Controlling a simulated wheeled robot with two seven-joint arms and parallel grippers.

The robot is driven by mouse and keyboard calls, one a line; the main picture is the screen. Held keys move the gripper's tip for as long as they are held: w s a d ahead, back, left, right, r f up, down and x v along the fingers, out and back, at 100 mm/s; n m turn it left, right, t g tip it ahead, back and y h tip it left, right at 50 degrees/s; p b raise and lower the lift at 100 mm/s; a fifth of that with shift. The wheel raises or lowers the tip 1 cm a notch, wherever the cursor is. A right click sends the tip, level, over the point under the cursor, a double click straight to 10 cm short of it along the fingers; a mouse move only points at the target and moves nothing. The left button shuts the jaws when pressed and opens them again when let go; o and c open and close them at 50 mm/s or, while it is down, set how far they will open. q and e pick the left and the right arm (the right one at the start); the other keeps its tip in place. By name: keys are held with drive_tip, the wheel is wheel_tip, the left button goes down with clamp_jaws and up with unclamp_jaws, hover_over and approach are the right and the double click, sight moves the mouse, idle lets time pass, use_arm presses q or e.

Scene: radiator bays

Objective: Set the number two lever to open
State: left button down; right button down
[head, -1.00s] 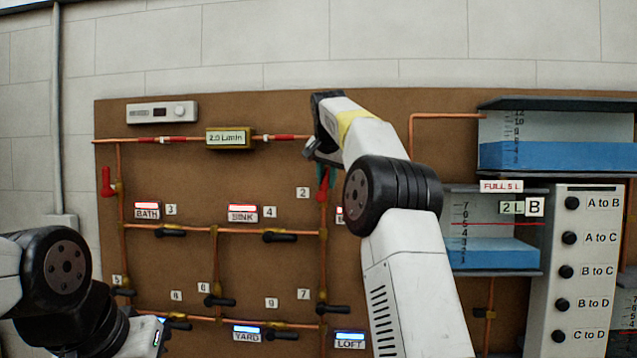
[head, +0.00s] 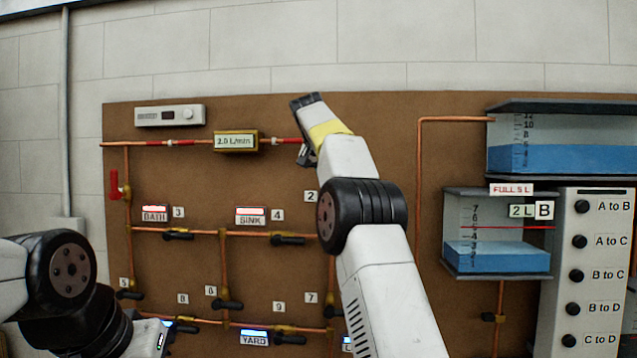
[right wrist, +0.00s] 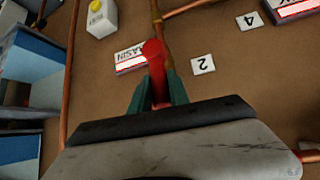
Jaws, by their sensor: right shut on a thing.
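The number two lever is a red handle (right wrist: 156,75). In the right wrist view it lies roughly in line with a copper pipe, beside the tag "2" (right wrist: 203,64) and the BASIN label (right wrist: 130,58). My right gripper (right wrist: 158,98) is shut on it, a teal finger on each side. In the head view my right arm hides the lever and the fingertips; the tag "2" (head: 310,196) shows left of the arm. My left gripper (head: 150,338) is partly visible at the bottom left, away from the lever, its fingers not visible.
Several black levers, such as the one by tag 4 (head: 288,240), sit on copper pipes across the brown board (head: 200,270). A flow meter (head: 236,142) reads 2.0 L/min. Water tanks (head: 497,258) and a white knob panel (head: 590,270) stand at the right.

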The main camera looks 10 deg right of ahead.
drive_tip(key=shift+f, duration=0.2)
drive_tip(key=c, duration=1.3)
unclamp_jaws()
drive_tip(key=shift+a, duration=0.1)
drive_tip(key=shift+o, duration=0.2)
drive_tip(key=shift+r, duration=0.1)
drive_tip(key=v, duration=0.7)
drive_tip(key=shift+s+r, duration=0.2)
drive_tip(key=shift+r, duration=0.1)
